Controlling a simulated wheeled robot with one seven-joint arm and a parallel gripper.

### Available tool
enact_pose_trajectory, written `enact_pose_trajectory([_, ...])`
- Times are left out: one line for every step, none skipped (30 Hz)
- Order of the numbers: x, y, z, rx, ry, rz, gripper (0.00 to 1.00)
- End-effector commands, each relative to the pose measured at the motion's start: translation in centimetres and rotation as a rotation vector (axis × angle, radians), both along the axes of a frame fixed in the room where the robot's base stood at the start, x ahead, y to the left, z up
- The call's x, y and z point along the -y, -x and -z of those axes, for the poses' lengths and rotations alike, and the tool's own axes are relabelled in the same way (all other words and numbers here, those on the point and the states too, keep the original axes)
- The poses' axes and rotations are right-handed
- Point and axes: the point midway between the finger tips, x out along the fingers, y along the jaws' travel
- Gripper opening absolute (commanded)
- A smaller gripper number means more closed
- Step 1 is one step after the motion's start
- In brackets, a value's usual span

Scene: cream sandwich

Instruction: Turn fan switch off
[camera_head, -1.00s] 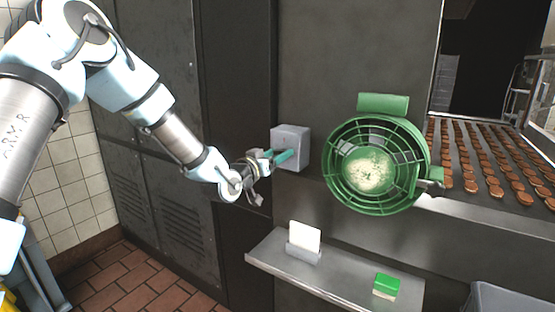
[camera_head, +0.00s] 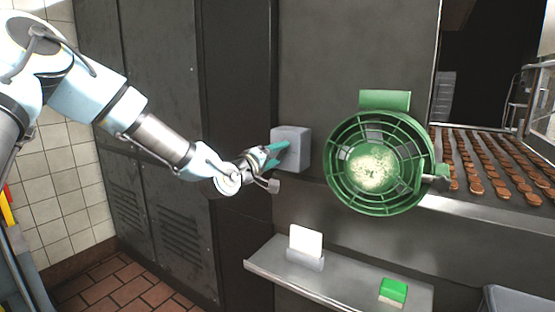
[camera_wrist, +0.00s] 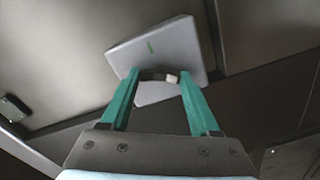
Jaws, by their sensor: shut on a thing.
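The fan switch box (camera_head: 291,148) is a grey box on the dark wall panel, left of the green fan (camera_head: 377,163). In the wrist view the switch box (camera_wrist: 165,52) has a small green mark on its face. My gripper (camera_head: 279,152) is at the left side of the box, its teal fingers tilted up to the right. In the wrist view my gripper (camera_wrist: 158,77) has its two fingertips on either side of a small dark switch lever (camera_wrist: 157,75) with a pale end, and it is shut on it. The lever is hidden in the head view.
A steel shelf (camera_head: 272,265) below holds a white card (camera_head: 306,241) in a stand and a green-and-cream block (camera_head: 393,291). A conveyor with rows of brown biscuits (camera_head: 490,160) runs at the right. Tall dark cabinets (camera_head: 160,130) stand behind my arm.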

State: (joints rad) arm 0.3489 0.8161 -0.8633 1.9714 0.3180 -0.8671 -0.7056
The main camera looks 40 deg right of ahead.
Motion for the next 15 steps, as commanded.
enact_pose_trajectory([-0.07, -0.12, 0.25, -0.044, 0.011, -0.003, 0.07])
enact_pose_trajectory([-0.1, -0.17, 0.24, -0.07, 0.017, -0.003, 0.07])
enact_pose_trajectory([-0.07, -0.12, 0.19, -0.104, 0.027, -0.002, 0.07])
enact_pose_trajectory([-0.06, -0.11, 0.21, -0.129, 0.034, -0.002, 0.07])
enact_pose_trajectory([-0.08, -0.13, 0.22, -0.154, 0.04, -0.002, 0.07])
enact_pose_trajectory([-0.07, -0.12, 0.22, -0.186, 0.048, -0.001, 0.07])
enact_pose_trajectory([-0.08, -0.13, 0.25, -0.209, 0.053, -0.002, 0.07])
enact_pose_trajectory([-0.06, -0.12, 0.24, -0.231, 0.059, -0.002, 0.07])
enact_pose_trajectory([-0.05, -0.09, 0.2, -0.259, 0.068, -0.001, 0.07])
enact_pose_trajectory([-0.06, -0.12, 0.2, -0.279, 0.073, -0.002, 0.07])
enact_pose_trajectory([-0.08, -0.15, 0.21, -0.298, 0.078, -0.002, 0.07])
enact_pose_trajectory([-0.06, -0.13, 0.19, -0.322, 0.084, -0.002, 0.07])
enact_pose_trajectory([-0.06, -0.11, 0.21, -0.339, 0.089, -0.002, 0.07])
enact_pose_trajectory([-0.06, -0.11, 0.22, -0.354, 0.092, -0.001, 0.07])
enact_pose_trajectory([-0.04, -0.09, 0.2, -0.373, 0.097, -0.001, 0.07])
